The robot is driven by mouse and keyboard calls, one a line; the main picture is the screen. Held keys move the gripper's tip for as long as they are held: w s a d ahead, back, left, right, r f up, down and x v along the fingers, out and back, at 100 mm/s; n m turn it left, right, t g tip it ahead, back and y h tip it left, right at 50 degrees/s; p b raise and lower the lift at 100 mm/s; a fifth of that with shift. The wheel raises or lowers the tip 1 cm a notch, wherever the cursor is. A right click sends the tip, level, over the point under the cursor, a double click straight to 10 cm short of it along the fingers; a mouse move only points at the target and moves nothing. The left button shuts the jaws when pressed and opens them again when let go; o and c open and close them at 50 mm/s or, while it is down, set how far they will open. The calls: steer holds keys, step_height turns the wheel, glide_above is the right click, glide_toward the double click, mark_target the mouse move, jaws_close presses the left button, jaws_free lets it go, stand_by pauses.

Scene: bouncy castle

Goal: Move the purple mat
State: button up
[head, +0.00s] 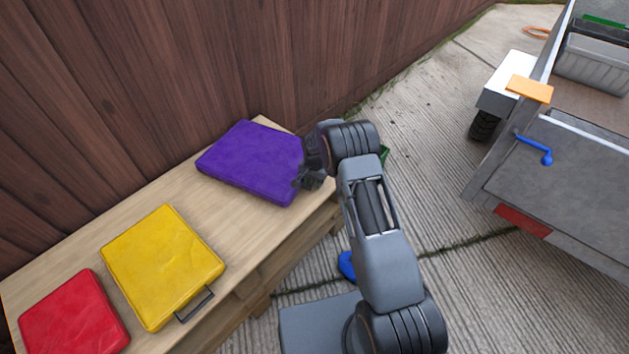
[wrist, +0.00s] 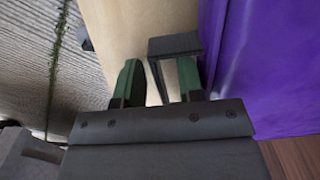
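The purple mat (head: 250,160) lies flat at the far end of the wooden pallet bench. It also fills the right side of the wrist view (wrist: 265,70). Its black handle (wrist: 172,45) sticks out from its edge toward my gripper (wrist: 156,75). The gripper's green-tipped fingers are apart. One finger is outside the handle's outer bar and the other appears inside its loop, with the bar between them. In the head view my gripper (head: 311,178) is at the mat's right edge, where my arm partly hides the handle.
A yellow mat (head: 163,265) with a black handle (head: 195,305) and a red mat (head: 75,318) lie nearer on the bench (head: 70,255). A wooden fence (head: 150,90) stands close behind. A grey trailer (head: 570,180) stands at right, with open concrete (head: 430,130) between.

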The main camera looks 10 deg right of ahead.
mark_target(327, 186)
steer(key=shift+c, duration=0.2)
jaws_close()
steer(key=shift+d, duration=0.1)
stand_by(0.4)
steer(key=shift+s+d, duration=0.25)
steer(key=shift+d, duration=0.9)
steer(key=shift+s+d, duration=0.25)
steer(key=shift+d, duration=0.85)
steer(key=shift+o, duration=0.2)
jaws_free()
step_height(327, 186, up, 14)
steer(key=p, duration=0.3)
steer(key=shift+p, duration=0.35)
